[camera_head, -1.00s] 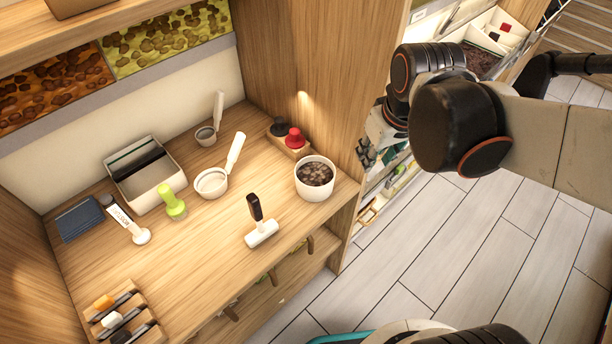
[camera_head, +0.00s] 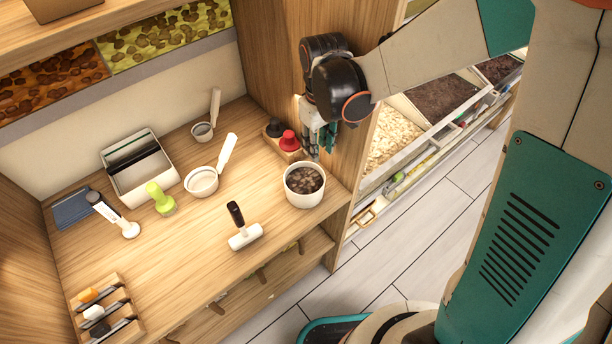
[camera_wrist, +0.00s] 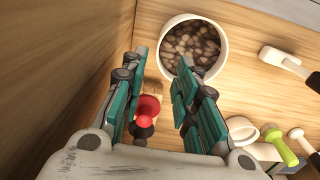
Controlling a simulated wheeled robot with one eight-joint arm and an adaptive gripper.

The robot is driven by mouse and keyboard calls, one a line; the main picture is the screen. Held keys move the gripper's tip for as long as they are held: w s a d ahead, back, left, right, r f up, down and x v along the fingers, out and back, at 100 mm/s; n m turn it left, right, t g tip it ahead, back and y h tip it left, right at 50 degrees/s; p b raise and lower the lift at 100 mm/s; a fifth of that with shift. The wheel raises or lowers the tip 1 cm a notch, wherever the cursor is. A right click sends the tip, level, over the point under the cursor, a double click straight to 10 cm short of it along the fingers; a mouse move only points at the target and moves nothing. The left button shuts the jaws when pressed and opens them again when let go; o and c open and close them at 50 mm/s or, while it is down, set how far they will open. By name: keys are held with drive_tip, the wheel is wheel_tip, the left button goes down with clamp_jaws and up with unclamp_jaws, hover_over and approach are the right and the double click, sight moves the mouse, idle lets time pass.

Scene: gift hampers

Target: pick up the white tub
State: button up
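The white tub (camera_head: 304,200) is round, stands upright near the right front of the wooden counter and holds brown, pebble-like pieces. In the wrist view the tub (camera_wrist: 224,46) is at the top centre, beyond the fingertips. My gripper (camera_head: 318,150) is above and behind the tub, beside the wooden side panel. In the wrist view my gripper (camera_wrist: 162,62) is open with nothing between its fingertips. The tub is apart from the fingers in height, though the right finger overlaps its rim in that view.
A red-knobbed stamp (camera_head: 289,141) and a dark one stand in a wooden holder just behind the tub. A white-headed mallet (camera_head: 245,236) lies front left of it. A white scoop (camera_head: 202,182) and green stamp (camera_head: 161,199) are farther left. The side panel (camera_head: 272,60) bounds the right.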

drive_tip(key=b, duration=0.2)
hover_over(319, 175)
drive_tip(key=f, duration=0.6)
drive_tip(key=shift+w+a+f, duration=0.2)
drive_tip(key=shift+w+f, duration=0.05)
drive_tip(key=shift+f, duration=0.15)
drive_tip(key=shift+s+d+f+b, duration=0.15)
drive_tip(key=shift+f+b, duration=0.6)
drive_tip(key=shift+f, duration=0.65)
drive_tip(key=shift+s+d+f+b, duration=0.1)
drive_tip(key=shift+f+b, duration=0.6)
drive_tip(key=shift+f, duration=0.65)
drive_tip(key=shift+r, duration=0.1)
clamp_jaws()
